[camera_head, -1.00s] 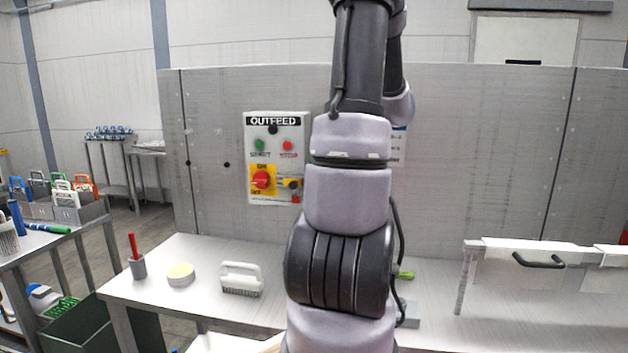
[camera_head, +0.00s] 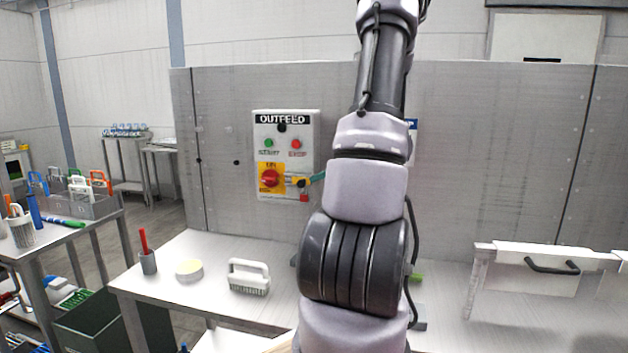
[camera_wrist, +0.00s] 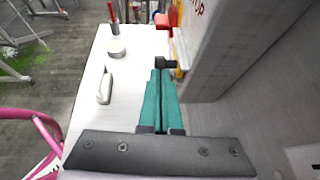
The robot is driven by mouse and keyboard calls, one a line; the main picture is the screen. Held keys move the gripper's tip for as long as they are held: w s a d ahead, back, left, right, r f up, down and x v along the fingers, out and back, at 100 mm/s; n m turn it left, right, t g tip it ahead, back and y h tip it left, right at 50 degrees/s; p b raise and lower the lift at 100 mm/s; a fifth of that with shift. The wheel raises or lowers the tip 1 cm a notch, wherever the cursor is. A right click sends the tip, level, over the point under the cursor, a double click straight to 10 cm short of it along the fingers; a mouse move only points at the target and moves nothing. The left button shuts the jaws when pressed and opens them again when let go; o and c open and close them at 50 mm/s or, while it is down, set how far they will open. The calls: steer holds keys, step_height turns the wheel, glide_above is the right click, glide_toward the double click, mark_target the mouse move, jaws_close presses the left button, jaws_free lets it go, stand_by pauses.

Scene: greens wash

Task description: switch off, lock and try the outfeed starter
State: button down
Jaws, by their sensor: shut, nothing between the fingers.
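The outfeed starter box (camera_head: 310,130) is on the grey panel, with a green start button (camera_head: 269,143) and a red stop button (camera_head: 296,144). Below is a red rotary knob (camera_head: 269,178) on a yellow plate (camera_head: 263,187); its exact setting is too small to tell. A small black part (camera_head: 303,183) sits to its right, above a small red piece (camera_head: 304,198). My gripper (camera_wrist: 160,72) has teal fingers, shut and empty, with tips close to the black part (camera_wrist: 166,62); I cannot tell whether they touch. No padlock is clearly visible.
A tray of coloured items (camera_head: 85,208) is on the left table. My arm hides part of the panel and bench.

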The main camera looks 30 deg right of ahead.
mark_target(299, 177)
steer(key=shift+x, duration=0.95)
steer(key=shift+a, duration=0.1)
steer(key=shift+w+a+r, duration=0.1)
steer(key=shift+w+a, duration=1.3)
steer(key=shift+w, duration=0.2)
steer(key=shift+r, duration=0.1)
